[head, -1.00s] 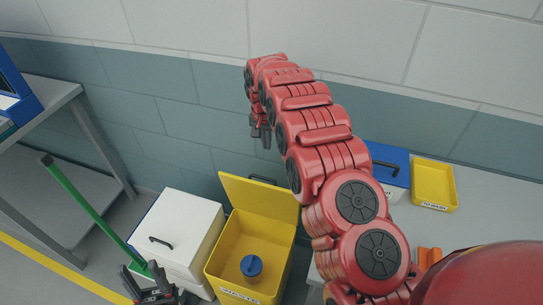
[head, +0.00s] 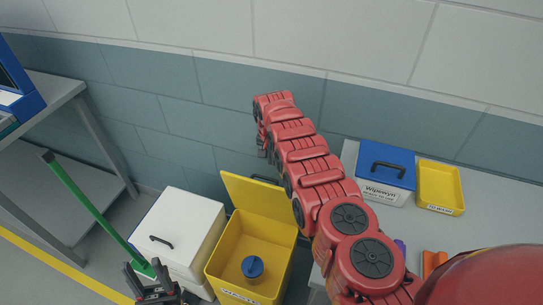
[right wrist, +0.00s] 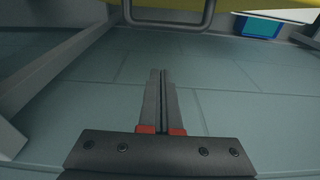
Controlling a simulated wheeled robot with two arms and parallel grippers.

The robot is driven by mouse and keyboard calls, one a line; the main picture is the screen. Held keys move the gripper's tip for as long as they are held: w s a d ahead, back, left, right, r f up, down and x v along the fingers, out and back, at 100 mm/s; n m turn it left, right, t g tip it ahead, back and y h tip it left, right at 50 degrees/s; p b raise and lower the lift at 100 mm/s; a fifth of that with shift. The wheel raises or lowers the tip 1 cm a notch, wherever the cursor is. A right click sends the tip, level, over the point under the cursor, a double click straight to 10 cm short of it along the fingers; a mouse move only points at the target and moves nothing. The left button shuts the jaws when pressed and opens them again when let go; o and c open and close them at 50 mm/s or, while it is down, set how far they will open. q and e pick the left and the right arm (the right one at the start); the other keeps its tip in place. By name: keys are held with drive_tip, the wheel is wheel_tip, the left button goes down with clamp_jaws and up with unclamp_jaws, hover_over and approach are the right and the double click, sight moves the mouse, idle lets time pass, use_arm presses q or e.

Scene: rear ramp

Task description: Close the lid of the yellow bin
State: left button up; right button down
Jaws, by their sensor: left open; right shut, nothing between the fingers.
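The yellow bin (head: 222,268) stands on the floor at the bottom middle of the head view. Its lid (head: 258,206) is raised at the back, near the wall. A blue-topped round container (head: 253,268) is inside the bin. My right gripper (head: 262,148) is shut and empty, high by the wall above the lid. In the right wrist view its fingers (right wrist: 161,76) are together, apart from a grey handle (right wrist: 168,18) and a yellow edge at the top, which look like the lid's.
A white bin (head: 182,222) with a black handle stands left of the yellow bin. On the right, a bench (head: 480,215) holds a blue-lidded box (head: 386,166) and a yellow tray (head: 438,187).

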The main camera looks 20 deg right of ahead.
drive_tip(key=s+a+p, duration=0.1)
drive_tip(key=p, duration=0.3)
drive_tip(key=s+a+f+p, duration=0.1)
drive_tip(key=s+p, duration=0.1)
drive_tip(key=p, duration=0.2)
drive_tip(key=shift+f, duration=0.1)
idle(0.3)
drive_tip(key=shift+s+a, duration=0.1)
